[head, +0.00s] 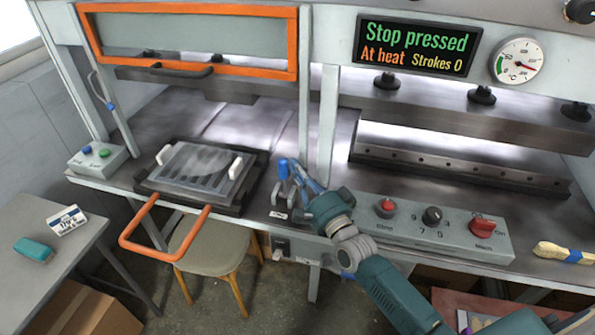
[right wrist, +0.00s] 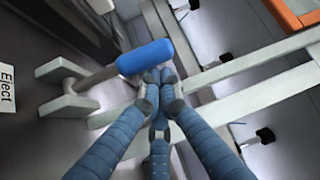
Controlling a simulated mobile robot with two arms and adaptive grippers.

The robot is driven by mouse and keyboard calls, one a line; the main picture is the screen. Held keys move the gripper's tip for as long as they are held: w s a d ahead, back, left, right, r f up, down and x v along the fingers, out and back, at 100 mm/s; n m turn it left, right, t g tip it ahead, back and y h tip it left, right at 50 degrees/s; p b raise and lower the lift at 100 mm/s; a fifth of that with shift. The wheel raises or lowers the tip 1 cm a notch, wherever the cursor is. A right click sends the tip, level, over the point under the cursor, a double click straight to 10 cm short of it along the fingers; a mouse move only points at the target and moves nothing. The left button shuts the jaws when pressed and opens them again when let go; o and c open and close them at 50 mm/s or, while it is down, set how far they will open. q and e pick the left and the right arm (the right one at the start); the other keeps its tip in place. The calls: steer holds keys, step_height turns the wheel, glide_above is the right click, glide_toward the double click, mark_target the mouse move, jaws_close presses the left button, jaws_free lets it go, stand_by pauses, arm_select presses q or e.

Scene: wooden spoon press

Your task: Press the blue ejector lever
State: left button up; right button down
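The blue ejector lever shows in the head view as a small blue knob (head: 283,168) on a grey lever at the bench front. In the right wrist view its blue handle (right wrist: 145,57) sits on a metal rod rising from a grey bracket. My right gripper (head: 302,178) is just right of the lever in the head view. In the right wrist view my right gripper (right wrist: 158,82) has its blue fingers drawn together, tips right beside the handle. I cannot tell whether they touch it. Nothing shows between the tips. My left gripper is not in view.
An "Eject" label (right wrist: 7,88) lies by the bracket. A control panel (head: 460,232) with red button and dials is right of my gripper. A mould plate (head: 195,172) with an orange handle (head: 165,254) is left. The display (head: 418,46) reads "Stop pressed", "At heat", "Strokes 0".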

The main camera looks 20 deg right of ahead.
steer(key=s+a+n+b, duration=0.1)
steer(key=b, duration=0.1)
steer(key=s+f+n+t+y+b, duration=0.1)
steer(key=b, duration=0.2)
steer(key=s+a+n+t+y+b, duration=0.1)
steer(key=s+b, duration=0.1)
steer(key=b, duration=0.1)
steer(key=shift+a+f+n, duration=0.3)
steer(key=shift+f, duration=0.1)
steer(key=shift+s+a+f+b, duration=0.25)
steer(key=shift+s+a+b, duration=0.15)
steer(key=shift+s, duration=0.15)
steer(key=shift+s+a+f+b, duration=0.2)
steer(key=shift+s+a+b, duration=0.1)
steer(key=shift+s+a, duration=0.15)
steer(key=shift+s, duration=0.1)
